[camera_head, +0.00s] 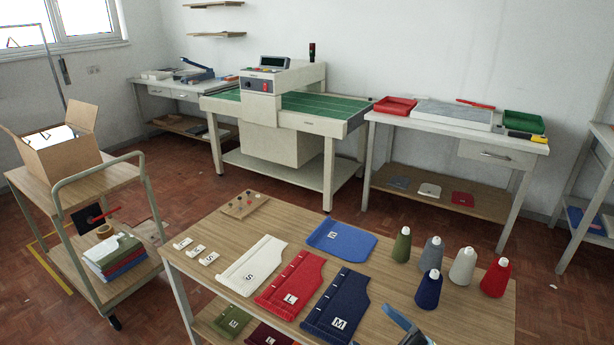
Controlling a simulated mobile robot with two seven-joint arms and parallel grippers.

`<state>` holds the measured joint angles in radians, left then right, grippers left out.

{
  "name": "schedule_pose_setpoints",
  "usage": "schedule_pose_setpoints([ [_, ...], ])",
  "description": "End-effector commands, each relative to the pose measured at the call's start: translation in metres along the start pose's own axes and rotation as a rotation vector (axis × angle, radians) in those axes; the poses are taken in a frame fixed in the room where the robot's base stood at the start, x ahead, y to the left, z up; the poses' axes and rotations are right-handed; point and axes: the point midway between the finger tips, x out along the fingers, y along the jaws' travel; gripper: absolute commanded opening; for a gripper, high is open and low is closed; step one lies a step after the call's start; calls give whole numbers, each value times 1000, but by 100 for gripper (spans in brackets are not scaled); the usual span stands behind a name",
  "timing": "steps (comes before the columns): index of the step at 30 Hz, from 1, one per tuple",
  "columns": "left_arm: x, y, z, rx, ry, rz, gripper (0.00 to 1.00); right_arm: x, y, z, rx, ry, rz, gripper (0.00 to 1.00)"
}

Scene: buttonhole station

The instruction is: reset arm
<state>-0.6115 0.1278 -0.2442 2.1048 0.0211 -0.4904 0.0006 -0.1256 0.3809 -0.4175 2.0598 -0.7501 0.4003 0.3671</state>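Neither of my grippers shows clearly in the head view. A wooden table (390,263) stands in front of me. On it lie a white garment piece (246,262) marked S, a red one (297,277) marked L and a dark blue one (342,293) marked M. A lighter blue piece (350,238) lies behind them. Green (402,246), grey (432,255), white (463,267), red (495,278) and blue (429,291) thread cones stand upright at the right.
A wheeled cart (105,182) with an open cardboard box (62,150) and folded cloth (113,255) stands at the left. A green-topped machine (290,105) and a white side table (455,131) stand behind. Floor (240,185) between them and the front table is clear.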

Motion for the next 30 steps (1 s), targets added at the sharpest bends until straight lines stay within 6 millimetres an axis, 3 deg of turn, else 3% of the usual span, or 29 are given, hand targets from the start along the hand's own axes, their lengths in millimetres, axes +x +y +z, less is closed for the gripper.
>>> schedule_pose_setpoints([
  [3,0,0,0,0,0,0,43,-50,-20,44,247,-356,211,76],
  [6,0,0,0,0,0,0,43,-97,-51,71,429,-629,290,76],
  [10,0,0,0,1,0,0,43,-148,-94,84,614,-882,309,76],
  [15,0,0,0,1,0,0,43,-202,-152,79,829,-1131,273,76],
  [18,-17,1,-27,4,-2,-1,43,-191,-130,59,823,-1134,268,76],
  [30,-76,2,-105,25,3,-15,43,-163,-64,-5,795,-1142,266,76],
])
